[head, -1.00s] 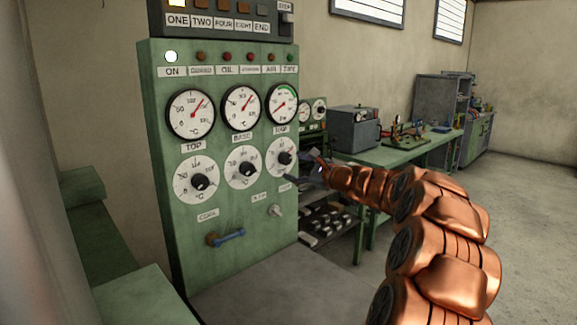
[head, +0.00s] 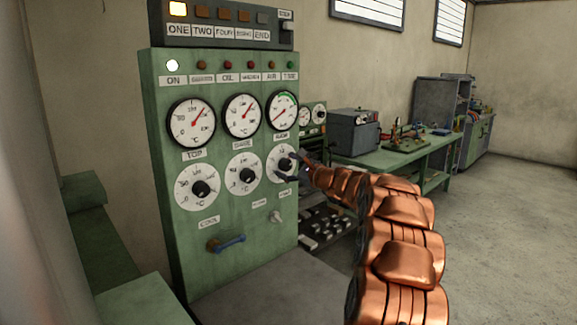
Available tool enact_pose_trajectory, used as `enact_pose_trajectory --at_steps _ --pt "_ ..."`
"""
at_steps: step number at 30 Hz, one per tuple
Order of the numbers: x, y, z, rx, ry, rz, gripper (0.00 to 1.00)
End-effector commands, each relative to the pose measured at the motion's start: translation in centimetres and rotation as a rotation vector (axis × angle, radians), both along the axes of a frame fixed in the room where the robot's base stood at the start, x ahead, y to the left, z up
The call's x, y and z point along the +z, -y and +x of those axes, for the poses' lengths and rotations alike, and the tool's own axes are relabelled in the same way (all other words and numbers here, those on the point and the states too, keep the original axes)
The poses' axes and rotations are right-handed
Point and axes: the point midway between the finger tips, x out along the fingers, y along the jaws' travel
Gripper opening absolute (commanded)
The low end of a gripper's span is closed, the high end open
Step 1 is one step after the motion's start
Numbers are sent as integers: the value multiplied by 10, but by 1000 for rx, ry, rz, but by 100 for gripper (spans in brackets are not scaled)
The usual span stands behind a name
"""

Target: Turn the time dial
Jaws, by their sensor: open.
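The green control panel (head: 232,270) carries a row of three white dials with black knobs under three round gauges. The rightmost one, which I take for the time dial (head: 279,152), has a black knob (head: 285,164) near the panel's right edge. Its small label is too blurred to read. My gripper (head: 291,168) is open at this dial, coming in from the right. Its dark fingers lie around or just in front of the knob and cover the dial's right and lower parts. I cannot tell whether they touch the knob.
The middle dial (head: 243,174) and the left dial (head: 197,187) sit to the left. A small toggle switch (head: 276,216) is below my gripper, and a blue handle (head: 229,243) is lower left. A green workbench (head: 400,155) stands behind my arm. Open floor lies to the right.

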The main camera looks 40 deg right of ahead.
Motion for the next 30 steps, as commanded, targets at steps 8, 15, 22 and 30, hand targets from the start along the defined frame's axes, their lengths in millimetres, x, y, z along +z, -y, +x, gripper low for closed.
enact_pose_trajectory --at_steps 8,15,22,30 --pt "0 0 0 0 0 0 64" --pt "0 0 0 0 0 0 39" --pt "0 0 0 0 0 0 15" --pt "1 -2 1 4 5 -11 8"
